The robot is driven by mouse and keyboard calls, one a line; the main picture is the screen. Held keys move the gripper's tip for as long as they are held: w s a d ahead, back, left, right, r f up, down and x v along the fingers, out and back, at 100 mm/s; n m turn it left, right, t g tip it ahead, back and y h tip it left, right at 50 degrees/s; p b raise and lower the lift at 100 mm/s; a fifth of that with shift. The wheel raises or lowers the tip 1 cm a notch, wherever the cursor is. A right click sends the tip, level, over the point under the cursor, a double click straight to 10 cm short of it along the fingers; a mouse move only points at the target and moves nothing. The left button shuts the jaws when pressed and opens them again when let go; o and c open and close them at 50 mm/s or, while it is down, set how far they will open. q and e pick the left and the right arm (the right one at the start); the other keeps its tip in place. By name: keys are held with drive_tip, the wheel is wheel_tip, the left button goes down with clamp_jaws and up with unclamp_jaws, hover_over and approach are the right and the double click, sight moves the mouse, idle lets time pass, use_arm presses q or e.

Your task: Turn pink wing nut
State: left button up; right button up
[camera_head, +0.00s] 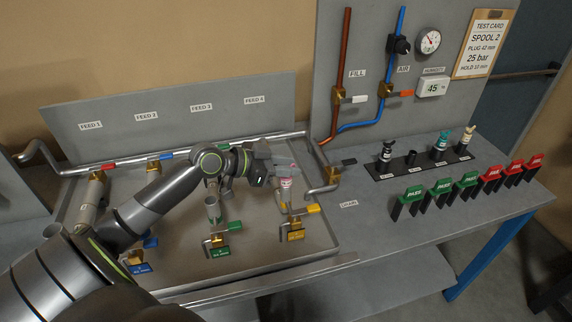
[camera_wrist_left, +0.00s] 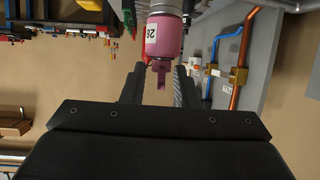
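The pink wing nut (camera_wrist_left: 158,75) is at the near end of a pink-and-grey cylinder (camera_wrist_left: 164,38) with a white label. In the left wrist view it stands between my two dark fingers, with gaps on both sides. In the head view the pink cylinder (camera_head: 286,185) sits above the feed 4 pipe, its top partly hidden by my gripper. My left gripper (camera_head: 280,165) is open around the wing nut end. Contact with the wing nut is not visible. My right gripper is not in view.
A pipe outlet with a green handle (camera_head: 235,226) stands to the left, and yellow-handled valves (camera_head: 313,209) stand just below. A silver rail (camera_head: 130,160) runs behind. Black holders with small fittings (camera_head: 438,150) and PASS tags (camera_head: 440,187) are on the bench at right.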

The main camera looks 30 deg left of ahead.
use_arm(q)
clamp_jaws()
